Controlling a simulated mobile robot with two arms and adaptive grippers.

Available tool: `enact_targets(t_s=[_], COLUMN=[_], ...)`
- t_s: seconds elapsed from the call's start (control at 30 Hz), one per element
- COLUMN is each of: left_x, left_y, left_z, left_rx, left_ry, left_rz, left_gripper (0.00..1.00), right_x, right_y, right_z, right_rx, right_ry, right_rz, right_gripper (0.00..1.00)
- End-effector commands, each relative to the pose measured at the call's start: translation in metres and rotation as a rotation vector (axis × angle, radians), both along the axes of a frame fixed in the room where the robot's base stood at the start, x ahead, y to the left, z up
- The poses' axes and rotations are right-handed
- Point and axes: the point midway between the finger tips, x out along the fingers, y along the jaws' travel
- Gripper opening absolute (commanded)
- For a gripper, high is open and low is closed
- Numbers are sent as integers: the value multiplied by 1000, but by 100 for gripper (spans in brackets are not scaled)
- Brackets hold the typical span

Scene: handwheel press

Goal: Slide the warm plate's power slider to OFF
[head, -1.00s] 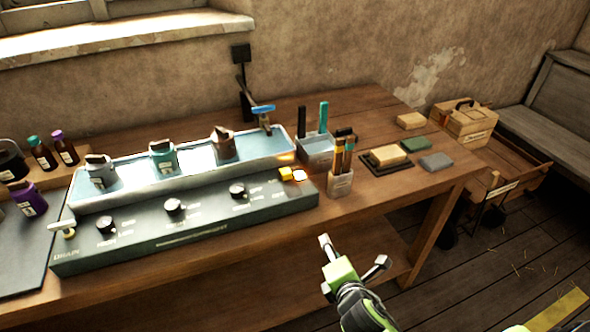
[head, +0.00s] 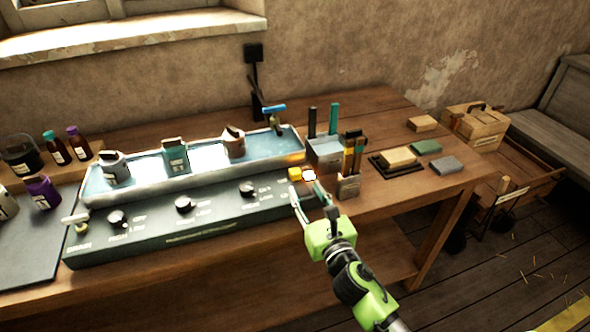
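The warm plate (head: 180,228) is a long dark unit on the table, with a shallow pale-blue tray along its back holding several small pots. Three black round knobs sit on its front panel. At the panel's right end are a small yellow block (head: 294,173) and a glowing orange-white piece (head: 309,176). Which of these is the power slider I cannot tell, and its labels are unreadable. My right gripper (head: 309,189) is open and empty, its fingertips just in front of the glowing piece; contact is unclear. My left gripper is not in view.
A blue-handled tap (head: 274,112) is behind the tray. The table front edge runs under my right gripper.

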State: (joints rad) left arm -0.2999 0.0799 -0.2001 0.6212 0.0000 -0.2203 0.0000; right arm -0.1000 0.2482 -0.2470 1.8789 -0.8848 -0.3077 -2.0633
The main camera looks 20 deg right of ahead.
Motion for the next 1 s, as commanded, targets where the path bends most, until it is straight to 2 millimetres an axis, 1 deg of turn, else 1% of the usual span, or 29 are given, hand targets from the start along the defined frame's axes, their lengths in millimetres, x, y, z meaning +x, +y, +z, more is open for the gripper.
enact_targets(t_s=[0.03, 0.2, 0.4, 0.5, 0.6, 0.9, 0.93, 0.97, 1.0], left_x=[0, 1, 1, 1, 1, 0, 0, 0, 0], left_y=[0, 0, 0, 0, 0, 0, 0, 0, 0], left_z=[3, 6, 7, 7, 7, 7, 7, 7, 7], left_rx=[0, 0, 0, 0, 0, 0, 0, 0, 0], left_ry=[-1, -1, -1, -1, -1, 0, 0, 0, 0], left_rz=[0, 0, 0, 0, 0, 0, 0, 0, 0], left_gripper=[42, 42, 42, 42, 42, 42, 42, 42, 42], right_x=[12, 46, 76, 85, 89, 92, 92, 92, 91], right_y=[1, 2, 2, 2, 3, 3, 3, 3, 3], right_z=[3, 2, 1, 1, 0, 0, 0, 0, 0], right_rx=[2, 4, 5, 3, 3, 3, 3, 3, 3], right_ry=[-2, -2, 0, 0, 1, 0, 0, 0, 0], right_rz=[-1, -1, -2, -2, -1, 0, 0, 0, -1], right_gripper=[38, 38, 38, 38, 38, 38, 35, 27, 17])
